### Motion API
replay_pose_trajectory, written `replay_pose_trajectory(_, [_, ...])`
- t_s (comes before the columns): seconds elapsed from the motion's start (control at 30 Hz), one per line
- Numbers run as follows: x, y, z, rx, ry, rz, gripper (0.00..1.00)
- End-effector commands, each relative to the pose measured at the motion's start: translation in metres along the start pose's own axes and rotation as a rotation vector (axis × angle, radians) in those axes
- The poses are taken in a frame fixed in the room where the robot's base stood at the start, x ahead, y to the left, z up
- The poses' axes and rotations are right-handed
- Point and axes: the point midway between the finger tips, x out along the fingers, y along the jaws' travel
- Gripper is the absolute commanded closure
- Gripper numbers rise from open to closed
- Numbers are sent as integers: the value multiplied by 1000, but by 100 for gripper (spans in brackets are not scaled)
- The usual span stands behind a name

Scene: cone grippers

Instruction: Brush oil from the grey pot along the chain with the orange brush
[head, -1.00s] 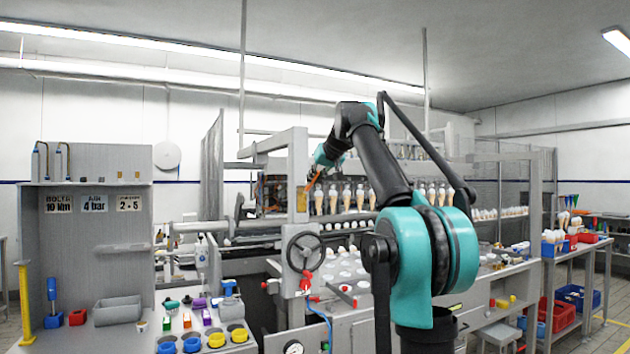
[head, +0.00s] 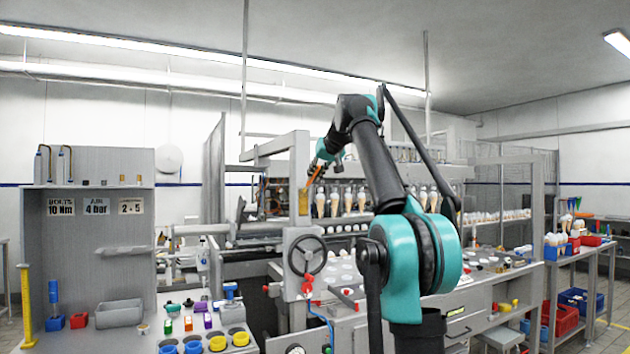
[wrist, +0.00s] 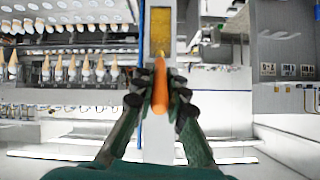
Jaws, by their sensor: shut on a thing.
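The orange brush (wrist: 160,88) is between the dark fingers of my gripper (wrist: 160,98), which is shut on its handle. In the head view my gripper (head: 322,162) is raised at the machine's upright grey post, and the orange brush (head: 314,177) slants down to the left from it. In the wrist view the brush points up the picture to the lower end of an amber slot (wrist: 160,32) in a grey post. I cannot tell whether the bristles touch it. I cannot make out the chain or the grey pot for certain.
Cones (head: 335,202) hang in a row behind the post. A handwheel (head: 307,255) sticks out below my gripper. Blue and yellow cups (head: 217,343) stand on the bench at lower left, near a grey bin (head: 119,312). A grey panel (head: 85,230) stands behind the bin.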

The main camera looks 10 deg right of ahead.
Motion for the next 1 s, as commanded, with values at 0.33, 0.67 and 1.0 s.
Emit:
replay_pose_trajectory(0.33, [7, 2, 11, 0, 0, 0, 100])
replay_pose_trajectory(0.67, [16, 4, 22, 0, 0, 0, 100])
replay_pose_trajectory(1.0, [4, 0, 2, 0, 0, 0, 100])
